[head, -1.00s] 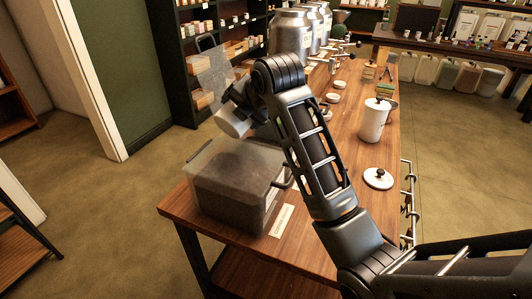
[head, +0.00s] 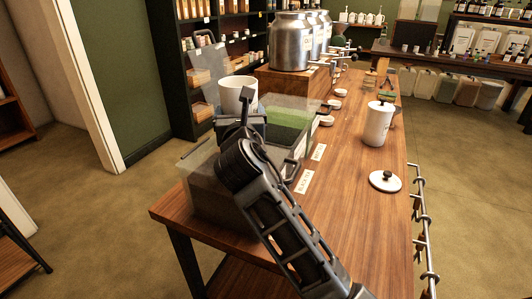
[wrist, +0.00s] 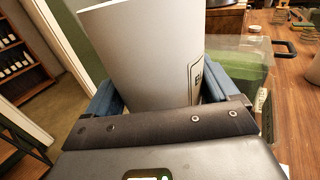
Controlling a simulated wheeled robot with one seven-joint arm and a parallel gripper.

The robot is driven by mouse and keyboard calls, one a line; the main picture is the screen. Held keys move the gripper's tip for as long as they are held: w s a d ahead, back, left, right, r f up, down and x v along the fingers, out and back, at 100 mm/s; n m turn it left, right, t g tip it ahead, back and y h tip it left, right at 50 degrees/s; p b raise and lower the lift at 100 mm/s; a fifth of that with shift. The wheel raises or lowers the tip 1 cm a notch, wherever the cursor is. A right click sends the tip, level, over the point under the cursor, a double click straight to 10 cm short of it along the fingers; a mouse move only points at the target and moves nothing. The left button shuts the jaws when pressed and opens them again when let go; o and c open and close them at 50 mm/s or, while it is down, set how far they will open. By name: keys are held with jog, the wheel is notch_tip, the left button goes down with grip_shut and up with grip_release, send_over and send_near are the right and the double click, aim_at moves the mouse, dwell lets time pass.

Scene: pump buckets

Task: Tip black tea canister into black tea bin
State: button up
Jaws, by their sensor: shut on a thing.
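A white canister (head: 238,94) without a lid is held nearly upright, its open rim facing up. It also fills the upper middle of the wrist view (wrist: 145,50), with part of a dark-edged label showing. My gripper (head: 240,118) is shut on its sides; its blue fingers show at both sides of the canister in the wrist view (wrist: 155,88). My arm hides much of this bin. The canister's inside cannot be made out.
A clear bin with green contents (head: 288,124) stands just behind the dark one. A lidded white canister (head: 378,124) and a loose white lid (head: 385,181) are on the right of the counter (head: 345,150). Metal drums (head: 290,42) stand at the back.

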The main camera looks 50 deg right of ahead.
jog(key=shift+r, duration=0.1)
notch_tip(320, 180, up, 3)
jog(key=p, duration=0.4)
jog(key=shift+p, duration=0.3)
